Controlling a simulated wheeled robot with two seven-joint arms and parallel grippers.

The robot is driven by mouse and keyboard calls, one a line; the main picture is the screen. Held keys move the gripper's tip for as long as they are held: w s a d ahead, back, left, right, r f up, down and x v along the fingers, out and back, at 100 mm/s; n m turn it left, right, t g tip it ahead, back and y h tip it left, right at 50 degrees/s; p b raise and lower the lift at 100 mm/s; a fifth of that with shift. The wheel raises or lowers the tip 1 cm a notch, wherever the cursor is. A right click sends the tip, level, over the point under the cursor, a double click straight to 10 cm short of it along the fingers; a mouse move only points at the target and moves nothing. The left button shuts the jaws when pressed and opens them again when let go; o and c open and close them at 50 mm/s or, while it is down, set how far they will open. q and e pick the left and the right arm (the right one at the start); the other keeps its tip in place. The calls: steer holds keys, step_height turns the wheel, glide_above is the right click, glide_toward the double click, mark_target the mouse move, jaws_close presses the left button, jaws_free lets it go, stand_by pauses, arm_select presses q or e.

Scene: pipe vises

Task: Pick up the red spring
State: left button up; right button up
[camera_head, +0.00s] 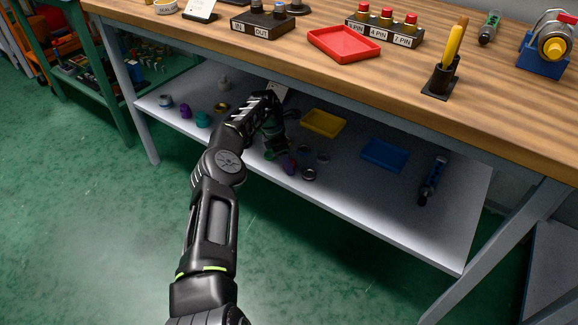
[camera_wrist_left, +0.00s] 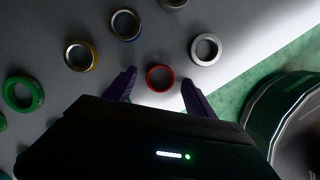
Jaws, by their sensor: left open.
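The red spring (camera_wrist_left: 160,78) shows in the left wrist view as a small red ring on the grey lower shelf. My left gripper (camera_wrist_left: 159,80) is open, with one dark purple finger on each side of the ring in that picture. I cannot tell whether the fingers touch it or how far above the shelf they are. In the head view my left gripper (camera_head: 288,162) reaches in under the tabletop over the lower shelf. I cannot make out the red spring there; the gripper and arm may hide it. My right gripper is not in view.
On the shelf near the spring lie a silver ring (camera_wrist_left: 206,49), a blue-banded ring (camera_wrist_left: 126,25), a yellow-banded ring (camera_wrist_left: 80,56) and a green ring (camera_wrist_left: 22,93). A yellow tray (camera_head: 323,123) and blue tray (camera_head: 385,155) lie right. The wooden tabletop (camera_head: 300,62) overhangs.

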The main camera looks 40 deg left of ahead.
arm_select(q)
steer(key=shift+c, duration=0.3)
jaws_close()
stand_by(0.6)
